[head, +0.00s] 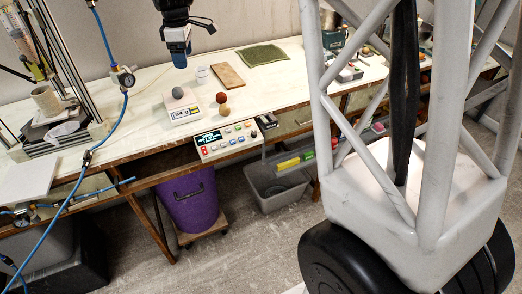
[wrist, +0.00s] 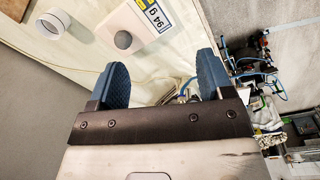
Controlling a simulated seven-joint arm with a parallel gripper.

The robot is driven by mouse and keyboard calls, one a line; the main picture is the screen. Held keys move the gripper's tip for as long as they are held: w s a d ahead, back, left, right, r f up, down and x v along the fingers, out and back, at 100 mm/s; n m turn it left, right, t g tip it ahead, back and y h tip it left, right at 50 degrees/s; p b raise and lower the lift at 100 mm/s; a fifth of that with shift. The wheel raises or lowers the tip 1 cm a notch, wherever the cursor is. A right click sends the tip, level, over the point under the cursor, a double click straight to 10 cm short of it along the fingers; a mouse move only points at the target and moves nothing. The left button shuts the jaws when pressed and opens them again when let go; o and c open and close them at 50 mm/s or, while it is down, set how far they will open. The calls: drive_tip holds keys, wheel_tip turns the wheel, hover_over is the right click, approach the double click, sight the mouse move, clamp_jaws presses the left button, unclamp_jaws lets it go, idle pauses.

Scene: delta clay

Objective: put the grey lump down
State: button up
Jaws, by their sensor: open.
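The grey lump (head: 178,92) is a small round ball resting on the white scale (head: 184,115) on the bench. In the wrist view the lump (wrist: 123,40) sits on the pale plate of the scale (wrist: 104,26), beside a display that reads 94 g. My gripper (head: 180,62) hangs above the bench, behind and above the scale in the head view. In the wrist view the blue fingers of my gripper (wrist: 163,72) are wide apart with nothing between them. The lump is apart from both fingers.
Two stacked balls, reddish above (head: 221,98) and tan below (head: 223,110), stand right of the scale. A white jar (head: 202,75), a wooden board (head: 228,76) and a green cloth (head: 262,54) lie farther back. A button panel (head: 228,140) is at the front edge.

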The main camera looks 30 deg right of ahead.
drive_tip(key=s+d+r+m, duration=0.1)
drive_tip(key=s+m, duration=0.1)
drive_tip(key=s, duration=0.6)
drive_tip(key=s+d+r+m+t, duration=0.1)
drive_tip(key=s+m, duration=0.1)
drive_tip(key=s, duration=0.5)
drive_tip(key=s+d+r+m, duration=0.1)
drive_tip(key=s+m, duration=0.2)
drive_tip(key=s, duration=0.5)
drive_tip(key=s+f+m, duration=0.3)
drive_tip(key=s, duration=0.7)
drive_tip(key=s+d+f+m+t, duration=0.1)
drive_tip(key=s+f+m, duration=0.2)
drive_tip(key=s, duration=0.7)
drive_tip(key=shift+s, duration=0.15)
drive_tip(key=shift+d+r, duration=0.1)
idle(1.2)
